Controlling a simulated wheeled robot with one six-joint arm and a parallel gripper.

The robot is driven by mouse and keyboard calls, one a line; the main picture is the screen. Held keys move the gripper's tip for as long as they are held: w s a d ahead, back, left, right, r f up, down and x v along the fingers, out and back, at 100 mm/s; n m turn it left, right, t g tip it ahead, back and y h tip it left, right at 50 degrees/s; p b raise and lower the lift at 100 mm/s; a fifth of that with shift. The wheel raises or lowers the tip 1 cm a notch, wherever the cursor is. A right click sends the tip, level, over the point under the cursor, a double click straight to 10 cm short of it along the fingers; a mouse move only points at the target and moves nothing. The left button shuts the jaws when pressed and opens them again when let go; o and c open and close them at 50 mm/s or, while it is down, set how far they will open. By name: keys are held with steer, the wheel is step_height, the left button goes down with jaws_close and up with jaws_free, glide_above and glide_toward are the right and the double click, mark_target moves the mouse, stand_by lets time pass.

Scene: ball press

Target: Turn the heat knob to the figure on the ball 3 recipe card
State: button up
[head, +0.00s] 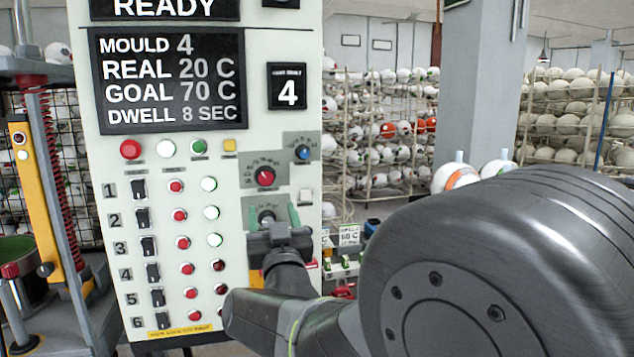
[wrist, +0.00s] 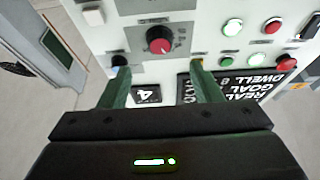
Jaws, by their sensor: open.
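The control panel (head: 228,255) has a red knob (head: 265,176) on a grey plate. It also shows in the wrist view (wrist: 160,41), beyond and between my fingertips. The dial lettering is too small to read, so I cannot confirm which knob is heat. The display (head: 168,82) reads REAL 20 C and GOAL 70 C. My gripper (head: 273,214) is open, its green fingers apart and empty. In the head view it overlaps a dark lower knob (head: 266,214). A small card (head: 349,234) right of the panel seems to read 60 or 80 C; its ball number is not legible.
A blue knob (head: 303,153) sits up and right of the red one. Several buttons and black switches fill the panel's left. A yellow post (head: 37,195) and a red spring stand at left. Racks of balls (head: 375,150) are behind.

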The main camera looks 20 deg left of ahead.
mark_target(266, 181)
steer(key=p+x, duration=0.2)
steer(key=x, duration=0.8)
steer(key=shift+p, duration=0.3)
steer(key=c, duration=1)
steer(key=shift+f, duration=0.15)
